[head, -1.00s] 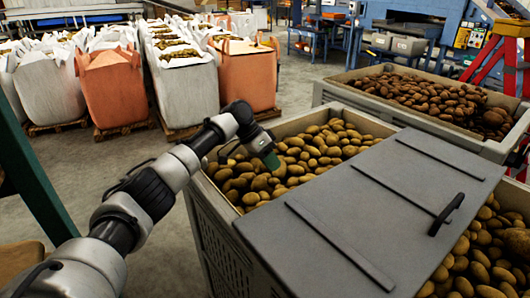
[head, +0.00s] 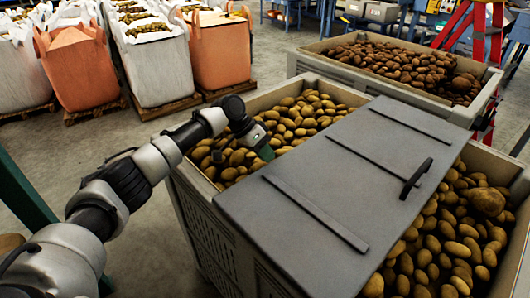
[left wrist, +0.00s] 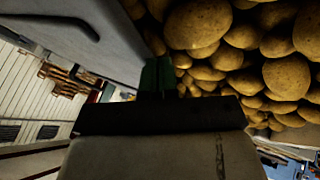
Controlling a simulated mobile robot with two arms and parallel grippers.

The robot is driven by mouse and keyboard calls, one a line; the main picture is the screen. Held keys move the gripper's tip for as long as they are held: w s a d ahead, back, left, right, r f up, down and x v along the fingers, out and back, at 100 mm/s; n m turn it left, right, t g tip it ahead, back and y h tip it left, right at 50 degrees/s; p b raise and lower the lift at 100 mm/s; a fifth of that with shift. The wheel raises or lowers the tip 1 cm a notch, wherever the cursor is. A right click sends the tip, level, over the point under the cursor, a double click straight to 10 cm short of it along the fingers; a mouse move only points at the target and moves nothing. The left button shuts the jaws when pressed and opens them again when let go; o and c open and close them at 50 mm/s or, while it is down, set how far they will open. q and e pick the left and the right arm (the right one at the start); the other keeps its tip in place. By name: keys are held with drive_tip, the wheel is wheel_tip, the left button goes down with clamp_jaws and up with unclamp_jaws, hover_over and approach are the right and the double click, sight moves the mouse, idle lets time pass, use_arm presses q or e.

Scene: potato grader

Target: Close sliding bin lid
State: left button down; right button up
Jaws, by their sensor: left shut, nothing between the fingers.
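The grey bin lid (head: 330,192) lies across the middle of a grey bin (head: 207,222) full of potatoes. Potatoes show uncovered on both sides of it. A black handle (head: 416,178) stands on the lid near its right edge. My left gripper (head: 265,153) is shut and empty, over the potatoes at the lid's left edge; whether it touches the lid I cannot tell. In the left wrist view its green fingertips (left wrist: 157,76) point between the lid (left wrist: 75,50) and the potatoes (left wrist: 215,50). My right gripper is not in view.
A second bin of darker potatoes (head: 400,68) stands just behind. White and orange bulk bags (head: 160,68) stand on pallets at the back left. A red ladder (head: 478,30) is at the back right. Bare floor (head: 75,150) lies left of the bin.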

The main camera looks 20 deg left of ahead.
sight(355, 219)
use_arm(q)
drive_tip(key=s+d+p, duration=0.1)
drive_tip(key=d+p, duration=0.1)
drive_tip(key=d, duration=0.1)
drive_tip(key=s+d+p, duration=0.2)
drive_tip(key=d+p, duration=0.1)
drive_tip(key=d, duration=0.1)
drive_tip(key=s+d+p, duration=0.2)
drive_tip(key=d, duration=0.1)
drive_tip(key=shift+s+d+r+p, duration=0.2)
drive_tip(key=shift+d+r+p, duration=0.2)
drive_tip(key=s+d+p, duration=0.2)
drive_tip(key=d, duration=0.2)
drive_tip(key=s+d+p, duration=0.1)
drive_tip(key=s+d, duration=0.1)
drive_tip(key=d, duration=0.2)
drive_tip(key=s+d+p, duration=0.2)
drive_tip(key=d, duration=0.3)
drive_tip(key=shift+f+p, duration=0.25)
drive_tip(key=shift+p, duration=0.05)
drive_tip(key=shift+s+d+f, duration=0.1)
drive_tip(key=shift+s+d, duration=0.3)
drive_tip(key=shift+d, duration=0.3)
drive_tip(key=shift+f, duration=0.1)
